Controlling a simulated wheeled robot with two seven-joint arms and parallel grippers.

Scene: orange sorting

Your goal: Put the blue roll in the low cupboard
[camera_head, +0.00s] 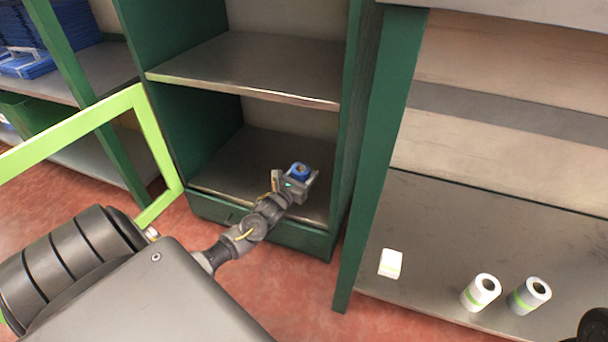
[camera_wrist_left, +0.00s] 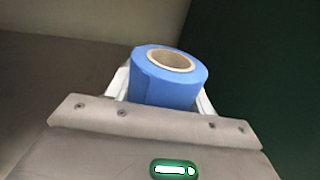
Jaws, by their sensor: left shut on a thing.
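The blue roll (camera_head: 300,170) stands upright between the fingers of my left gripper (camera_head: 296,182). The gripper is shut on it. Both are at the front of the low cupboard (camera_head: 262,231), over its bottom board (camera_head: 240,165). In the left wrist view the roll (camera_wrist_left: 150,85) shows its round top with a pale core, with a finger on each side. I cannot tell whether the roll touches the board. My right gripper's fingers are not in view.
The cupboard has a middle shelf (camera_head: 255,65) above and green side walls. A light green door frame (camera_head: 160,150) stands open at the left. Blue crates (camera_head: 30,65) sit far left.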

